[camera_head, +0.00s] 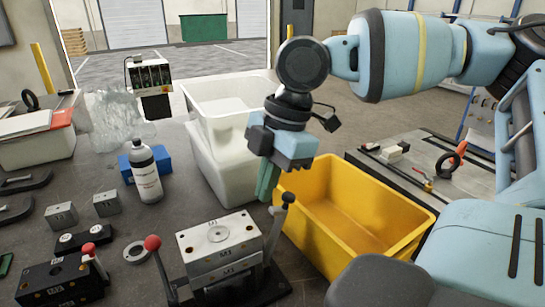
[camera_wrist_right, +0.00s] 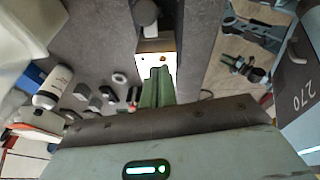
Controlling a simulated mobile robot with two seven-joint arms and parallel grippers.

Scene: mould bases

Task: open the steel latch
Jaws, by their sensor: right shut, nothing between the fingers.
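A steel mould block (camera_head: 218,245) sits on a dark base plate on the near bench. A lever with a dark knob (camera_head: 288,198) leans up at its right side, and a lever with a red knob (camera_head: 152,243) stands at its left. Which part is the steel latch, I cannot tell for sure. My right gripper (camera_head: 266,192) points down just above the block's back right corner, left of the dark knob. Its green fingers are shut and empty; they also show in the right wrist view (camera_wrist_right: 158,82). Contact with the lever cannot be told. My left gripper is not in view.
A yellow crate (camera_head: 400,212) stands right of the block, with white bins (camera_head: 212,165) behind it. A white bottle (camera_head: 146,175), small steel blocks (camera_head: 62,215) and a black block with a red-knobbed lever (camera_head: 60,283) occupy the left.

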